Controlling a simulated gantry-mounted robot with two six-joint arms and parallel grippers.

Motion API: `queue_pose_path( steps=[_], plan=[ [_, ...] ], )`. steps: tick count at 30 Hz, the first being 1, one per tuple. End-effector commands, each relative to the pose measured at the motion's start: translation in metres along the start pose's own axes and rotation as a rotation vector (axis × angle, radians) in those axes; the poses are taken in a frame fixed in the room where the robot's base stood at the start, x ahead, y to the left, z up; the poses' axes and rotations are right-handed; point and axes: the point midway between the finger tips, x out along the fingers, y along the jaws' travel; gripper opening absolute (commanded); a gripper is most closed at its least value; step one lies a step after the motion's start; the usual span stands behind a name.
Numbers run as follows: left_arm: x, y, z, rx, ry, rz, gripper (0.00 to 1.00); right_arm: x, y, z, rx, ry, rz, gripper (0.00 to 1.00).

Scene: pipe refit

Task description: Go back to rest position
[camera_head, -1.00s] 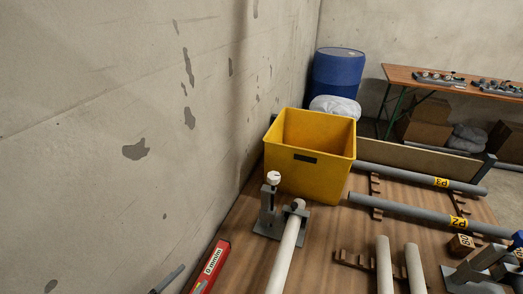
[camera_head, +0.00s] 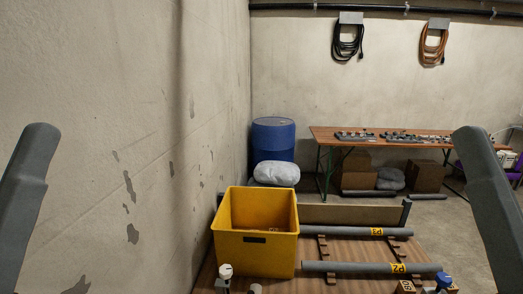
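Grey links of my two arms stand upright at the left and right edges of the head view. Neither gripper shows; I cannot tell whether they hold anything. Below, a yellow bin (camera_head: 255,255) stands on the brown wooden work surface (camera_head: 330,284) beside the left wall. Small pale pieces seem to lie inside it. Grey pipe P3 (camera_head: 345,231) and grey pipe P2 (camera_head: 345,267) lie on wooden racks to its right. A white-topped fitting (camera_head: 226,271) shows at the bottom edge, its lower part cut off.
A blue barrel (camera_head: 273,141) and a grey sack (camera_head: 277,173) stand behind the bin. A long table (camera_head: 320,134) with small parts stands at the back, boxes (camera_head: 357,170) under it. Cable coils (camera_head: 347,42) hang on the back wall. The middle space above the work surface looks clear.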

Motion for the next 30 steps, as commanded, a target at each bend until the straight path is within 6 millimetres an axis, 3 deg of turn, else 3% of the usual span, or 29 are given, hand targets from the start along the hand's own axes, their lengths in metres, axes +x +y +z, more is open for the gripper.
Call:
queue_pose_path(
  steps=[1, 8, 21, 25, 30],
  plan=[
    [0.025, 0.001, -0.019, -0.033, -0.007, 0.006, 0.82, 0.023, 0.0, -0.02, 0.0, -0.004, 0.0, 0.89],
    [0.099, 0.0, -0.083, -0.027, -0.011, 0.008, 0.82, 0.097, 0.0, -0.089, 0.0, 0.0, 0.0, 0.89],
    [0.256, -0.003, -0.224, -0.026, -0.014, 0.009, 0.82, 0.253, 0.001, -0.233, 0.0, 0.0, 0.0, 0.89],
    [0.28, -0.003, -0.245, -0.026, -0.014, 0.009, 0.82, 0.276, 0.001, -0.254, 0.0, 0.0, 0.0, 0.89],
    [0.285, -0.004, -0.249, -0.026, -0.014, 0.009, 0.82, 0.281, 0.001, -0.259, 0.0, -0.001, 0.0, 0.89]
  ],
)
